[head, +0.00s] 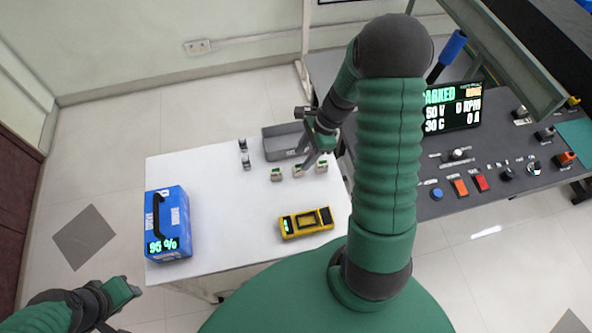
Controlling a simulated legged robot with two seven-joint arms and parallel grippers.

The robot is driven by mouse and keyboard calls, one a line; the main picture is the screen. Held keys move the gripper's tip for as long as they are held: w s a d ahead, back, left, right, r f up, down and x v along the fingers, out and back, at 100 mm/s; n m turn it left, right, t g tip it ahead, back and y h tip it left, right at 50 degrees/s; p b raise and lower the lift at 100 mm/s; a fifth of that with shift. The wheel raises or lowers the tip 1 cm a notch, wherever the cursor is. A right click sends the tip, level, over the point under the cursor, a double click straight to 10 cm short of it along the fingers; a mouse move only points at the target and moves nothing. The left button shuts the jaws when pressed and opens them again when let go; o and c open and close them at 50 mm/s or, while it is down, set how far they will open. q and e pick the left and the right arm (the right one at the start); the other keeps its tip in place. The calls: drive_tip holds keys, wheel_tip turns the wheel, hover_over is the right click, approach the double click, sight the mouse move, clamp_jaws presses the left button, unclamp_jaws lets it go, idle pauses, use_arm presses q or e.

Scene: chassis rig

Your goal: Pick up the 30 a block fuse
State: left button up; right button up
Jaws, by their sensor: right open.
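Three small block fuses, pale with green tops, stand in a row on the white table: a left one (276,175), a middle one (297,172) and a right one (321,167). Their ratings are too small to read, so I cannot tell which is the 30 A block fuse. My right gripper (314,158) is open over the middle and right fuses, pointing down. Whether it touches either one is unclear. My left gripper (124,291) is at the lower left, off the table's front edge and far from the fuses; its jaws are not clear.
A grey bin (283,142) stands behind the fuses. Two small cylinders (245,158) stand to its left. A yellow meter (306,223) lies in front, and a blue battery case (167,222) stands at left. A control panel (470,180) is at right. The table's middle is clear.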

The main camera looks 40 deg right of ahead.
sight(300, 165)
drive_tip(key=shift+f, duration=0.45)
drive_tip(key=x, duration=0.4)
drive_tip(key=shift+s+d+f, duration=0.15)
drive_tip(key=shift+s+d, duration=0.05)
drive_tip(key=shift+d, duration=0.2)
drive_tip(key=shift+w+a+f, duration=0.1)
drive_tip(key=shift+a+f, duration=0.05)
drive_tip(key=shift+f, duration=0.2)
drive_tip(key=shift+w+a, duration=0.15)
drive_tip(key=shift+a, duration=0.2)
drive_tip(key=shift+a+r, duration=0.1)
drive_tip(key=shift+a, duration=0.05)
drive_tip(key=shift+c, duration=0.6)
drive_tip(key=c, duration=0.5)
use_arm(q)
drive_tip(key=shift+s+d+r, duration=0.1)
drive_tip(key=shift+s+d, duration=0.05)
drive_tip(key=shift+d, duration=0.4)
use_arm(e)
drive_tip(key=shift+d, duration=0.25)
clamp_jaws()
